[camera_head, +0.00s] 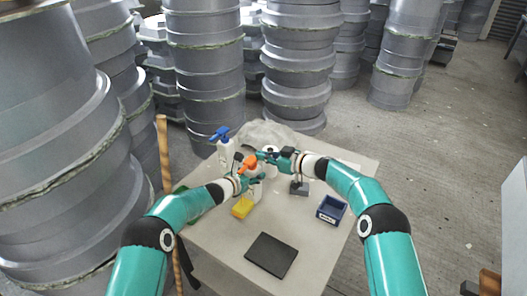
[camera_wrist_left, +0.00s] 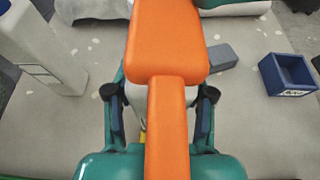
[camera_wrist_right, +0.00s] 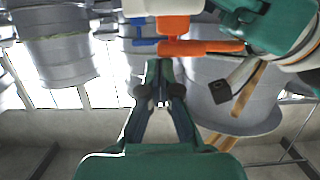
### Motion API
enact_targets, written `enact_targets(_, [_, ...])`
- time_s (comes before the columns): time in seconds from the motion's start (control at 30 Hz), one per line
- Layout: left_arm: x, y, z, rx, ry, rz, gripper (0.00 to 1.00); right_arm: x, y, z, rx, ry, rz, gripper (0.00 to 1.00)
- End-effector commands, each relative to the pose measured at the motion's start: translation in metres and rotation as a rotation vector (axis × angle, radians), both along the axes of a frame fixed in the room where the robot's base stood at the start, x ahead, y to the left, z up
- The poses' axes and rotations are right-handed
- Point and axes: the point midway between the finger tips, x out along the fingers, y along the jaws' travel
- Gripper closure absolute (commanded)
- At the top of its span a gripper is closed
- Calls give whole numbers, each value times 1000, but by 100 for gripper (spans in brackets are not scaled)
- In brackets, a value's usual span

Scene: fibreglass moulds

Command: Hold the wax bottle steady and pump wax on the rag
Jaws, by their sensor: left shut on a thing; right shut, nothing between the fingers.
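The wax bottle has an orange pump head (camera_head: 248,162) and stands near the middle of the table. In the left wrist view the pump head (camera_wrist_left: 166,45) and its long spout fill the centre and mostly hide the pale body. My left gripper (camera_head: 247,180) is shut on the bottle, its fingers on either side below the head. My right gripper (camera_head: 261,156) is shut and empty, close beside the pump head; in the right wrist view its closed fingertips (camera_wrist_right: 161,100) sit just below the orange head (camera_wrist_right: 190,46). Whether they touch is unclear. A pale crumpled heap (camera_head: 266,133), possibly the rag, lies at the back.
A white spray bottle with a blue trigger (camera_head: 223,145) stands back left. A yellow block (camera_head: 242,207), grey block (camera_head: 299,188), blue bin (camera_head: 331,210) and black pad (camera_head: 271,255) lie on the table (camera_head: 225,245). Stacked grey moulds (camera_head: 298,60) stand behind. The table's front left is clear.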

Motion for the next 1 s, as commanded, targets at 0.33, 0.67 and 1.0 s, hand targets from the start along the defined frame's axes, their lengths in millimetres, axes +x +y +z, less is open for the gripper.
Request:
enact_targets(0.33, [0, -1, 1, -2, -4, -4, 89, -1, -1, 8, -7, 9, -2, 100])
enact_targets(0.67, [0, -1, 1, -1, -3, -2, 89, -19, -28, 46, -1, 5, -3, 100])
enact_targets(1.0, [0, -1, 1, -1, -3, -1, 89, -51, -72, 61, -1, 2, -2, 100])
